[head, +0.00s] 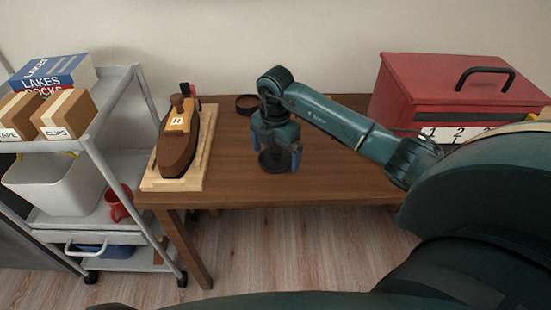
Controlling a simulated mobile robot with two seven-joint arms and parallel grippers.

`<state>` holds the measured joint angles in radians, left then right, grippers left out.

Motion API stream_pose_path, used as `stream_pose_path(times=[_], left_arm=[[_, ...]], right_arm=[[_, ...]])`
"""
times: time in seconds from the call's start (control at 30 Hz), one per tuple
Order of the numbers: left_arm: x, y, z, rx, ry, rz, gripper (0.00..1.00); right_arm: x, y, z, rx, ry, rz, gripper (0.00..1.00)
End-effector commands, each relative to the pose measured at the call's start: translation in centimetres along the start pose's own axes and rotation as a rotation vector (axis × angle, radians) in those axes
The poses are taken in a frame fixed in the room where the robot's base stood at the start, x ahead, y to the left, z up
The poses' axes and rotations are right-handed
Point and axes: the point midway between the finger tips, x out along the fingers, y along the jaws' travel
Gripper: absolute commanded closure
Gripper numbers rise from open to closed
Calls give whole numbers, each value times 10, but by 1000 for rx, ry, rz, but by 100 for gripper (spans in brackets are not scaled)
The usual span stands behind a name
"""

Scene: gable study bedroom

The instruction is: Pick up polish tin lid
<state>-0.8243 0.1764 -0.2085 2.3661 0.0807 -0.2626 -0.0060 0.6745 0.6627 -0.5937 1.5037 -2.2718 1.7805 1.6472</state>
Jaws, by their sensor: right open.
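My right gripper (276,153) points down over the wooden table, its two blue-tipped fingers spread apart. A dark, flat round piece (275,163), apparently the polish tin lid, lies on the table between and below the fingers. The gripper partly hides it, and I cannot tell whether the fingers touch it. A second dark, shallow round piece with a brown inside (248,104), apparently the polish tin, sits behind it near the wall. My left gripper is not in view.
A red box (440,95) with a black handle stands at the back right. A grey cart (105,150) is left of the table (340,185). The table's front middle is clear.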

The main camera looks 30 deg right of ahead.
Motion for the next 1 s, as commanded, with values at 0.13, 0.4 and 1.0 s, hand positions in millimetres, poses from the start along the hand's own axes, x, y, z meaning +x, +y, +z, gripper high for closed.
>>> stream_pose_path(times=[0.13,0.4,1.0], left_arm=[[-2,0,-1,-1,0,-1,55],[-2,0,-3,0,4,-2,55],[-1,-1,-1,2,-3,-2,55]], right_arm=[[0,0,0,0,0,2,0],[0,0,0,0,0,1,18],[-8,1,1,0,-1,4,42]])
